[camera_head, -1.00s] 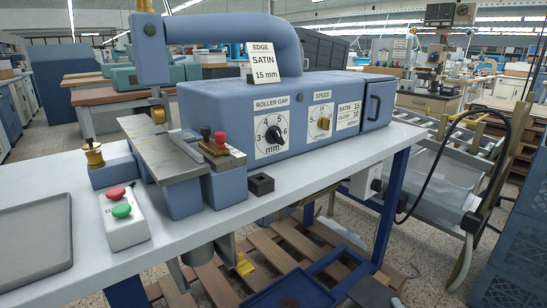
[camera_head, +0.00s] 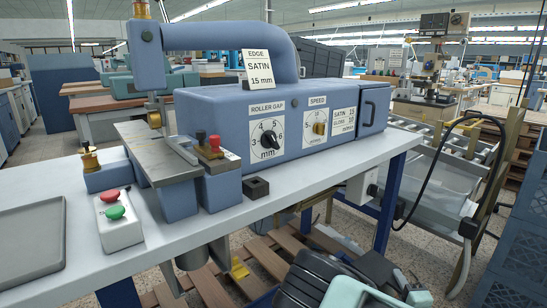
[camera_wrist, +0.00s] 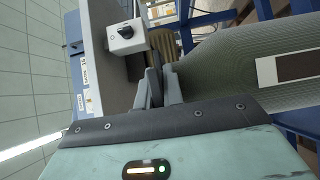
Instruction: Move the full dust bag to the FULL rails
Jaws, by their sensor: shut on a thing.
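In the wrist view, my gripper (camera_wrist: 158,88) is shut, its two grey fingers close together on a thin dark part. A large grey-green ribbed cloth bag (camera_wrist: 215,72), which looks like the dust bag, lies against the fingers on the right. It carries a white label with a dark patch (camera_wrist: 295,66). The exact grip point is partly hidden. In the head view, my dark and mint arm end shows at the bottom right; the fingertips and bag cannot be made out there. I cannot identify the FULL rails in either view.
The blue machine (camera_head: 270,125) stands on a white bench (camera_head: 75,250) with blue legs. A white box with a black knob (camera_wrist: 126,36) is close to my fingers. A roller conveyor (camera_head: 440,146) and blue crates (camera_head: 520,225) stand at the right. A wooden pallet (camera_head: 215,285) lies under the bench.

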